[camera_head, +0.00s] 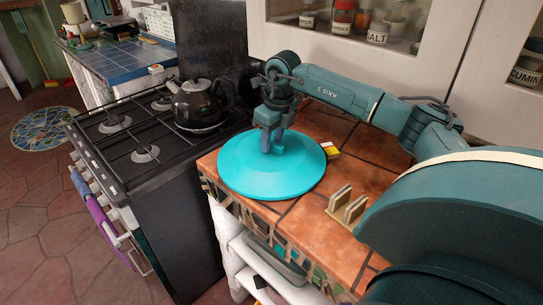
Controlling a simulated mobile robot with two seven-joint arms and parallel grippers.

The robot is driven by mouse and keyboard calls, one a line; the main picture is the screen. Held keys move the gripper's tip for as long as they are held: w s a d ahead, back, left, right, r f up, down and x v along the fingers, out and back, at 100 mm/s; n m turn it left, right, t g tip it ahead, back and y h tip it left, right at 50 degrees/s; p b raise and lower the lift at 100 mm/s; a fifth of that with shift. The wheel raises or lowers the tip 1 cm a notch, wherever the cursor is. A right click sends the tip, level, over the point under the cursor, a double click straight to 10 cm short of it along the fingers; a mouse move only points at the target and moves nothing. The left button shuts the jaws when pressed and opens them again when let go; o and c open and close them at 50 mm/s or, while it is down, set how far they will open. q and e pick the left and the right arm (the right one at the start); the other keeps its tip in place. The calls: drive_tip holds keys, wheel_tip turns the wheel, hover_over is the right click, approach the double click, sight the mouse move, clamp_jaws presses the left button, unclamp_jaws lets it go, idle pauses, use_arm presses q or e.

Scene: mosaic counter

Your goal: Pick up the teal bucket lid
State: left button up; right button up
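The teal bucket lid (240,175) is a wide round disc with a raised middle. It is at the left end of the tiled counter, near the stove, and looks level. My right gripper (272,147) comes from above and points down at the lid's centre. Its fingers are at the small teal knob there, which they partly hide. I cannot tell whether they are closed on the knob or only around it, nor whether the lid rests on the tiles. My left gripper is not in view.
A black stove (112,145) with a dark kettle (198,104) stands to the left of the counter (318,230). A small wooden holder (347,208) and a small yellow and red packet (331,151) are on the tiles. A cabinet with jars (342,18) is behind my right arm.

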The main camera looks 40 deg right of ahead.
clamp_jaws()
drive_tip(key=shift+r, duration=0.15)
idle(0.4)
